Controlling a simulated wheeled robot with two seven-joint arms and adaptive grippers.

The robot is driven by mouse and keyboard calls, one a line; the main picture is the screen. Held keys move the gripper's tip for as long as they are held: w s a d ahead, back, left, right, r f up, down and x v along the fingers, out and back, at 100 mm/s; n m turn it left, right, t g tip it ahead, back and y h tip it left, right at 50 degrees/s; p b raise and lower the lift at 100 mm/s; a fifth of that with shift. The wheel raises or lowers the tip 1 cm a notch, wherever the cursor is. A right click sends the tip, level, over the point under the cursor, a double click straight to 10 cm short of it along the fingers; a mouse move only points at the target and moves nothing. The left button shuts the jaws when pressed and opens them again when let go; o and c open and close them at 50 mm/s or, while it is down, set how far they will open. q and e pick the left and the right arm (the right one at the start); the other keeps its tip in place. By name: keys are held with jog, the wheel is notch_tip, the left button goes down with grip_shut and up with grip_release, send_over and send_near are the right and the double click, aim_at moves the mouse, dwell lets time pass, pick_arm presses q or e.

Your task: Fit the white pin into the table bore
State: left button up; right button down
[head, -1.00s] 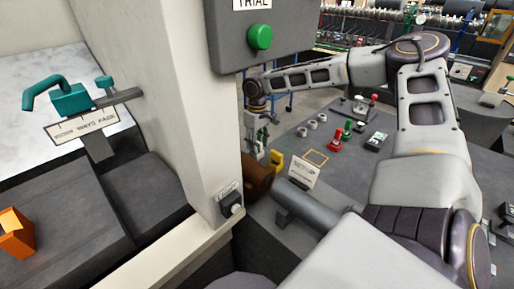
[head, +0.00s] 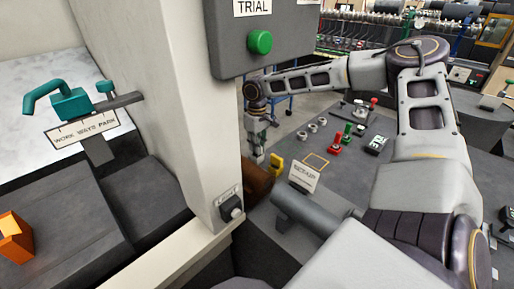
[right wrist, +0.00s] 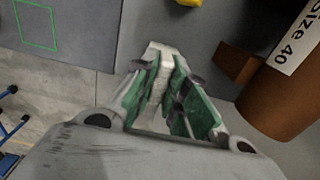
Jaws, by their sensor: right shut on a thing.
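My right gripper (head: 257,148) hangs at the table's left side, just right of the pale column, and it is small in the head view. In the right wrist view its green-padded fingers (right wrist: 166,88) are shut on the white pin (right wrist: 155,80), a pale block-like piece whose end shows between the fingertips. The pin's far end is partly hidden by the fingers. I cannot make out the table bore in either view. My left gripper is not in view.
A yellow block (head: 276,163), a sign (head: 304,176), and red (head: 336,146) and green pieces stand on the table. The pale column (head: 185,110) stands close on the left.

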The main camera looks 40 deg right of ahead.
notch_tip(320, 180, up, 8)
jog(key=shift+f+p, duration=0.1)
jog(key=shift+p, duration=0.3)
jog(key=shift+r, duration=0.8)
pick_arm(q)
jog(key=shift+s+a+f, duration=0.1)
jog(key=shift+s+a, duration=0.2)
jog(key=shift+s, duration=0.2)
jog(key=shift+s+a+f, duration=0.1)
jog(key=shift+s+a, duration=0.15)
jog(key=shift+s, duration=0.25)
pick_arm(e)
jog(key=shift+r, duration=0.1)
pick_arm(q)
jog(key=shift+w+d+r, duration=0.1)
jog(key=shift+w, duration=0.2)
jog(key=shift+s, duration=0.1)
